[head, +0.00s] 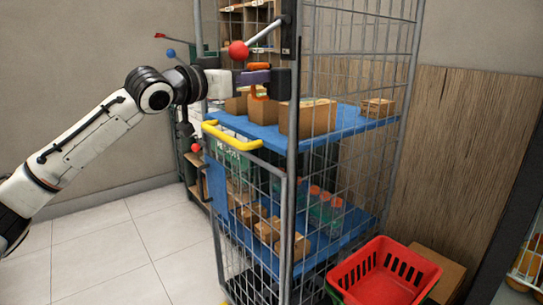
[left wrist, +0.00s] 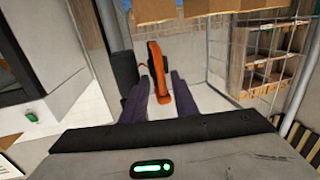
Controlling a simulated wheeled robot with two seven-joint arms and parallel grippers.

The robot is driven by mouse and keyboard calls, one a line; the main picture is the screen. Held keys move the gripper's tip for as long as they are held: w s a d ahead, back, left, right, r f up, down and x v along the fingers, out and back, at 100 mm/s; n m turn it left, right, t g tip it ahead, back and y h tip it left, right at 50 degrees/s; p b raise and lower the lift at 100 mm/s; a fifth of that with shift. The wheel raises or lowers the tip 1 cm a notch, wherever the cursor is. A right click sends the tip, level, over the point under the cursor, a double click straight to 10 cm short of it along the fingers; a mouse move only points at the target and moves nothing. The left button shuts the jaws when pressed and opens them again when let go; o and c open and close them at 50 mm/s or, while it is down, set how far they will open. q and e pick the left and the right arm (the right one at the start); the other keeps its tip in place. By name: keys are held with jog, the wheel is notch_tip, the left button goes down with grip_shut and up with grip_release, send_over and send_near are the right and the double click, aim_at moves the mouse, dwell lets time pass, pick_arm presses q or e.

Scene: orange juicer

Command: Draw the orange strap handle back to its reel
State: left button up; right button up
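The orange strap handle (head: 258,90) is at the left front post of the wire cage trolley, beside a dark box (head: 281,83) that looks like its reel. My left gripper (head: 256,76), with purple fingers, is level with the handle and close to this box. In the left wrist view the handle (left wrist: 158,72) stands between my two fingers (left wrist: 162,88) and reaches past their tips. Whether the fingers press on it is unclear. No strap length can be made out. My right gripper is not in view.
The trolley has blue shelves (head: 233,124) with cardboard boxes (head: 310,118) and a yellow bar (head: 232,136). A lever with a red ball (head: 238,51) is just above my gripper. A red basket (head: 384,275) stands at the lower right. The floor at left is clear.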

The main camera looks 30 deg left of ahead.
pick_arm(q)
jog(key=s+a+b, duration=0.2)
jog(key=s+a, duration=0.3)
jog(key=s, duration=0.4)
jog(key=w+d+f+m+g+h, duration=0.1)
jog(key=d+f, duration=0.4)
jog(key=f, duration=0.4)
jog(key=w+d+f+m+g+h+b, duration=0.1)
jog(key=d+f, duration=0.3)
jog(key=f, duration=0.6)
jog(key=w+d+f+m+g, duration=0.1)
jog(key=w+d+f, duration=0.1)
jog(key=d+f, duration=0.3)
notch_tip(320, 180, down, 4)
jog(key=shift+w+d+f+g+h, duration=0.2)
jog(key=shift+w+d+g+h, duration=0.05)
jog(key=shift+d+g+h, duration=0.15)
